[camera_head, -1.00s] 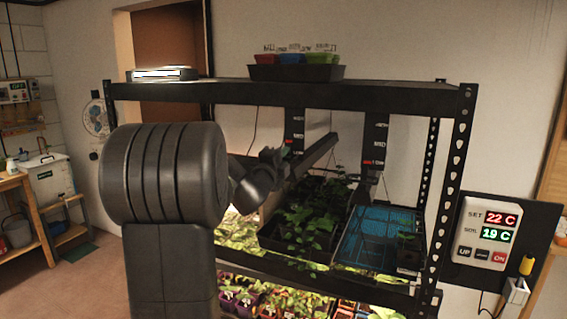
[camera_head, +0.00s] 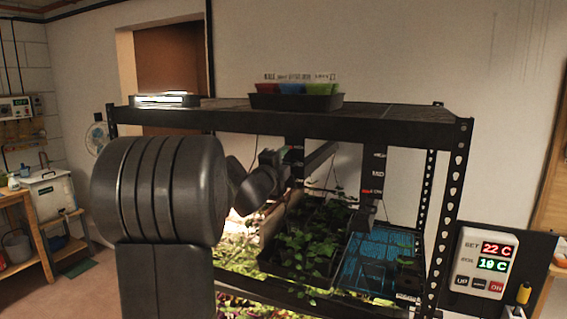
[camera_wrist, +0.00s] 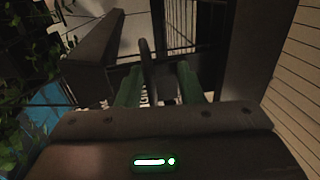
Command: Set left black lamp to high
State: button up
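The left black lamp (camera_head: 322,157) is a dark bar under the top shelf, partly hidden by my arm. Its dark control strip (camera_head: 294,146) hangs from the shelf edge, with a small red mark and lettering too small to read. My gripper (camera_head: 284,168) is at this strip and covers its lower part. In the wrist view the two green fingers of my gripper (camera_wrist: 158,85) stand apart. A dark upright piece (camera_wrist: 148,68) shows between them, nearer the left finger; I cannot tell whether they touch. Some white lettering shows just below it.
A second control strip (camera_head: 377,172) with level labels hangs to the right. Leafy seedlings (camera_head: 312,240) and a blue tray (camera_head: 350,262) are on the shelf below. A black rack post (camera_head: 448,190) and a wall control panel (camera_head: 487,262) are at the right.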

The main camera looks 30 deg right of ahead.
dwell(0.3)
jog(key=b+v, duration=0.4)
jog(key=v, duration=0.9)
jog(key=shift+s+a, duration=0.25)
jog(key=shift+s, duration=0.1)
jog(key=shift+f, duration=0.1)
jog(key=p+x, duration=0.4)
jog(key=x, duration=1)
jog(key=shift+a+f, duration=0.1)
jog(key=shift+f, duration=0.15)
